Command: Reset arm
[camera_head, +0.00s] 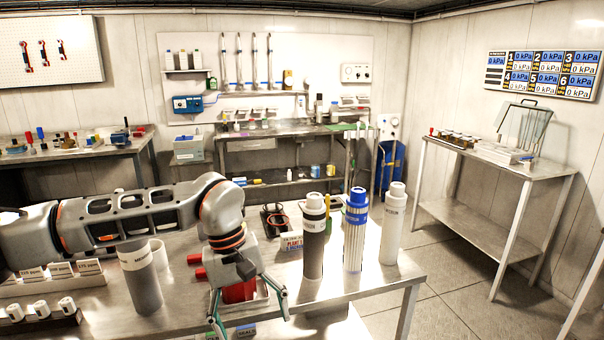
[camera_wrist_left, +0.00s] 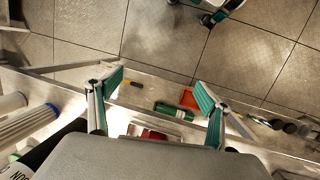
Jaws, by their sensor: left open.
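My left arm comes in from the left over the near steel table and bends down at the wrist. My left gripper (camera_head: 250,308) is open, its teal-padded fingers spread wide near the table's front edge. A red object (camera_head: 238,292) shows behind and between the fingers in the head view. In the left wrist view the open gripper (camera_wrist_left: 158,98) has nothing held between its pads. A green cylinder (camera_wrist_left: 174,111) and an orange-red tray (camera_wrist_left: 190,98) show beyond the fingers there. My right gripper is not seen in the head view.
On the near table (camera_head: 385,280) stand a grey cylinder (camera_head: 142,285), a dark-bodied filter (camera_head: 313,240), a blue-capped filter (camera_head: 355,235) and a white filter (camera_head: 393,225). Racks of small items (camera_head: 45,318) lie at left. A side table (camera_head: 490,215) stands at right, with open floor between.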

